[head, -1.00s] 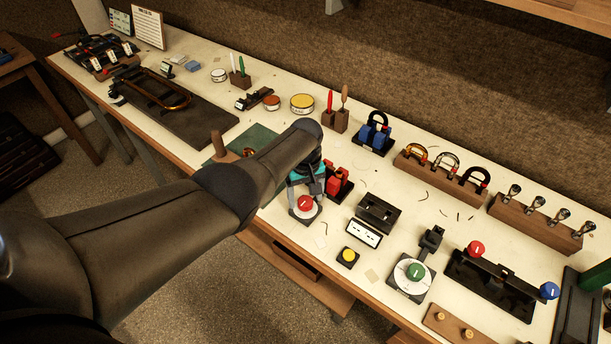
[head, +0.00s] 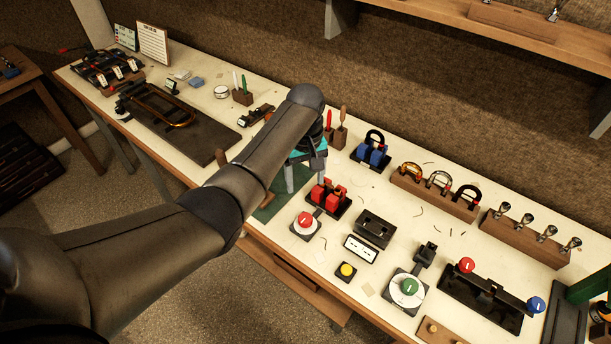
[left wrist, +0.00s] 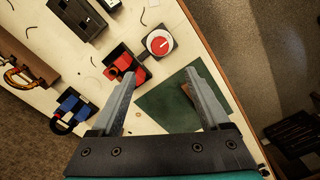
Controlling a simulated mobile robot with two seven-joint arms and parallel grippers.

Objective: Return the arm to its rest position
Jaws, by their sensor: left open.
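My left arm reaches in from the left in the head view and crosses the front of the bench. Its gripper (head: 301,178) is above the bench, near the green mat (head: 268,208) and the red blocks in their black holder (head: 327,197). In the left wrist view the two fingers (left wrist: 160,100) are spread apart with nothing between them. Below them show the green mat (left wrist: 165,108) and the red-knob dial (left wrist: 159,43). The left forearm hides part of the bench. My right gripper is not in view.
The bench (head: 405,225) holds blue blocks (head: 371,154), a horseshoe rack (head: 434,192), a mouthpiece rack (head: 525,238), a green-knob dial (head: 409,287) and a yellow button (head: 346,271). A dark board (head: 195,135) with a brass loop lies at the left. A shelf (head: 500,35) overhangs at the upper right.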

